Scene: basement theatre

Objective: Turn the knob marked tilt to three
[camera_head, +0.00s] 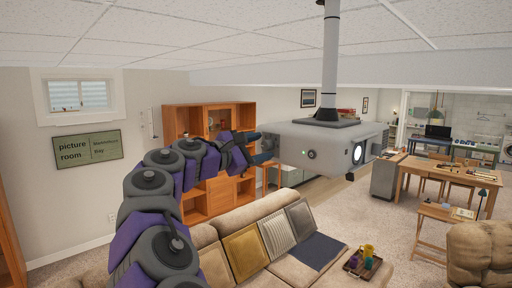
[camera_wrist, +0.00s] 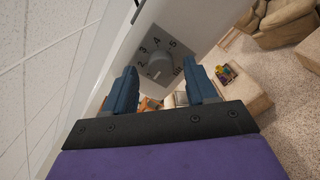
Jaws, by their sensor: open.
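A grey projector (camera_head: 335,135) hangs from the ceiling on a pole.
A sofa (camera_head: 290,262) with cushions lies below, with a small tray (camera_head: 362,263) holding cups on it. An orange shelf unit (camera_head: 195,122) stands behind my arm. A wooden table (camera_head: 445,172) is at the right. The ceiling is close above the projector.

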